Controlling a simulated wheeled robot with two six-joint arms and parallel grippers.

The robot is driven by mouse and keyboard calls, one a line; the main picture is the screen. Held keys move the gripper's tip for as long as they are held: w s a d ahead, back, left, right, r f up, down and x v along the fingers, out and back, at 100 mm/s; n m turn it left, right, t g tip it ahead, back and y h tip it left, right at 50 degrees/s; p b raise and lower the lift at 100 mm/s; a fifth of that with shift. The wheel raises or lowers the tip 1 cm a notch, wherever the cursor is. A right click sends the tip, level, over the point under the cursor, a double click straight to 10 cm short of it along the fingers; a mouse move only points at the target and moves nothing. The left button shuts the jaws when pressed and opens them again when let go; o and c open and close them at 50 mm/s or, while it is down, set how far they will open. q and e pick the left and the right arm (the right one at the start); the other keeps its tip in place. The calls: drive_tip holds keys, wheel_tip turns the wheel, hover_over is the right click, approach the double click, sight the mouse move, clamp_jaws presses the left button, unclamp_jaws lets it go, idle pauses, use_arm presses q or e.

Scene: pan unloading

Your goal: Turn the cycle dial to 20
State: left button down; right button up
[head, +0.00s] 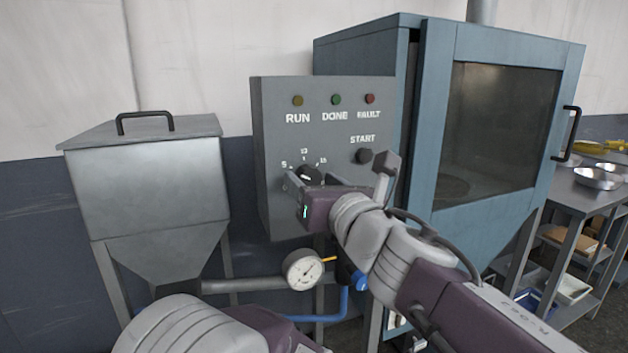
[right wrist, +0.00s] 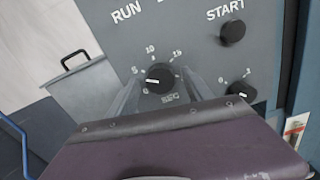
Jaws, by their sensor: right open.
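The cycle dial (head: 309,174) is a round black knob on the grey control panel (head: 272,120). In the right wrist view, the dial (right wrist: 159,77) has a white pointer mark facing left, near the 0 and 5 end of its scale. Marks 5, 10 and 15 show; a 20 cannot be made out. My right gripper (head: 304,184) is at the panel in front of the dial. In the right wrist view its open fingers (right wrist: 162,88) stand on either side of the knob; contact cannot be told. My left gripper is out of view.
The START button (head: 364,156) is up and right of the dial. A second small dial (right wrist: 240,93) sits right of my gripper in the wrist view. A blue glass-door machine (head: 500,130) stands right, a grey hopper (head: 150,180) left, a pressure gauge (head: 302,269) below.

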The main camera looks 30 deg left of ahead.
clamp_jaws()
drive_tip(key=shift+m, duration=0.3)
